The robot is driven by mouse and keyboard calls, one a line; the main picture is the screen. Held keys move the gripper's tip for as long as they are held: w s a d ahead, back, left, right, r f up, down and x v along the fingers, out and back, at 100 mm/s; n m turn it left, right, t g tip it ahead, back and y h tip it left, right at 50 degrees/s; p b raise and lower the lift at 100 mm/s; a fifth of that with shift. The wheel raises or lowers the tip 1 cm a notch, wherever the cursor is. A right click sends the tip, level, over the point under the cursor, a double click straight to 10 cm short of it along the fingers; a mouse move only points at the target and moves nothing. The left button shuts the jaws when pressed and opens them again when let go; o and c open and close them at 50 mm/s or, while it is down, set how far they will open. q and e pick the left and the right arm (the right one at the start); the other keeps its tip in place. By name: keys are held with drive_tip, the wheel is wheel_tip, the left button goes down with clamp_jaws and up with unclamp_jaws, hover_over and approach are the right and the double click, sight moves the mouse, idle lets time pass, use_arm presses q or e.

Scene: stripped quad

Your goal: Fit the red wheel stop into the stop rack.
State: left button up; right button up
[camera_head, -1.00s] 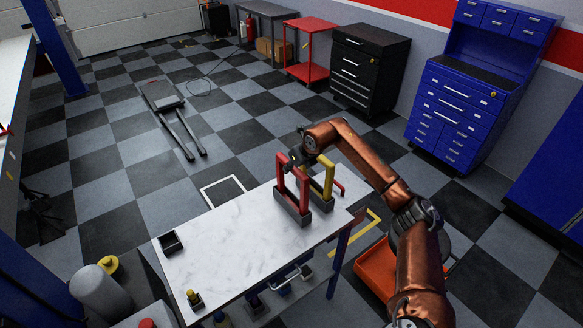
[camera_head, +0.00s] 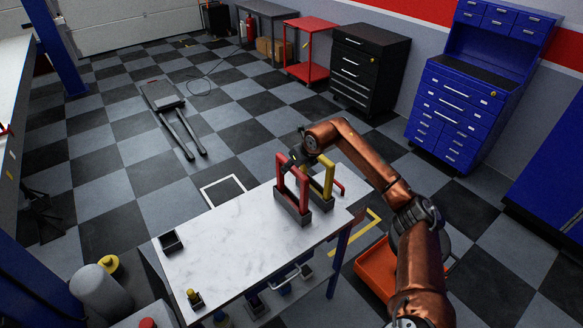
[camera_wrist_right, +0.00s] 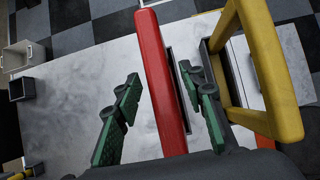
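A red wheel stop (camera_head: 281,180), shaped like an upright frame, stands at the right part of the white table top (camera_head: 215,246), with a dark block at its foot. A yellow frame (camera_head: 328,178) stands just right of it, also on a dark base. I cannot tell which dark part is the stop rack. My right gripper (camera_head: 298,160) is at the top of the red frame. In the right wrist view its green fingers (camera_wrist_right: 160,76) are apart, one on each side of the red bar (camera_wrist_right: 162,105), with visible gaps. My left gripper is not in view.
A small black open box (camera_head: 171,242) and a yellow-topped piece (camera_head: 195,299) stand at the table's left side. The table's middle is clear. An orange tray (camera_head: 377,268) is below the table's right end. A blue drawer cabinet (camera_head: 458,112) stands farther back.

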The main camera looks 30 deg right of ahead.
drive_tip(key=b+v, duration=0.1)
drive_tip(key=v, duration=1)
drive_tip(key=shift+s+r, duration=0.15)
drive_tip(key=shift+r, duration=0.15)
